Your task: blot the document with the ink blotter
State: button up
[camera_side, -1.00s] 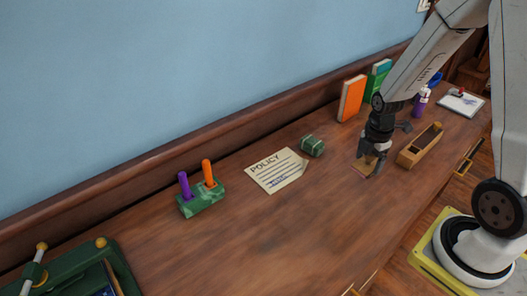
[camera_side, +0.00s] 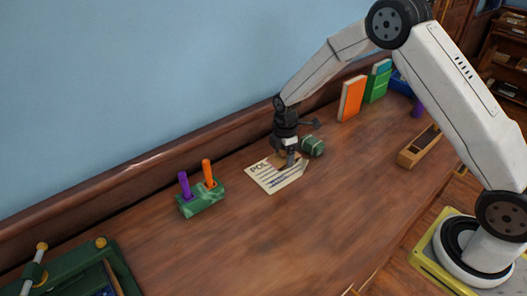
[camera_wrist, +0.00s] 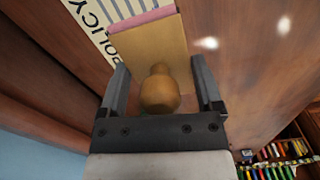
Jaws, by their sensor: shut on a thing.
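The document (camera_side: 273,182), a cream sheet headed POLICY, lies on the desk; it also shows in the wrist view (camera_wrist: 92,14). My gripper (camera_side: 284,160) is over its upper right part and hides some of the sheet. In the wrist view my gripper (camera_wrist: 160,88) is shut on the ink blotter (camera_wrist: 148,45), with a finger on either side of its round wooden knob. The blotter has a tan wooden body and a pink edge at its far side. In the side view only a small brown part of it shows. I cannot tell whether it touches the paper.
A green marbled block (camera_side: 313,146) sits just right of the document. A green pen stand (camera_side: 203,203) with purple and orange pens is to the left. Orange (camera_side: 351,98) and green books stand at the wall. A wooden tray (camera_side: 417,148) is at right. The front middle desk is clear.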

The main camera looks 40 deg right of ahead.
aim_at(278, 180)
jog(key=shift+w+a+f, duration=0.15)
jog(key=shift+w+a, duration=0.3)
jog(key=shift+a, duration=0.1)
jog(key=shift+f, duration=0.15)
jog(key=shift+f, duration=2.85)
jog(key=shift+f, duration=0.55)
jog(key=shift+r, duration=0.15)
jog(key=shift+r, duration=3.4)
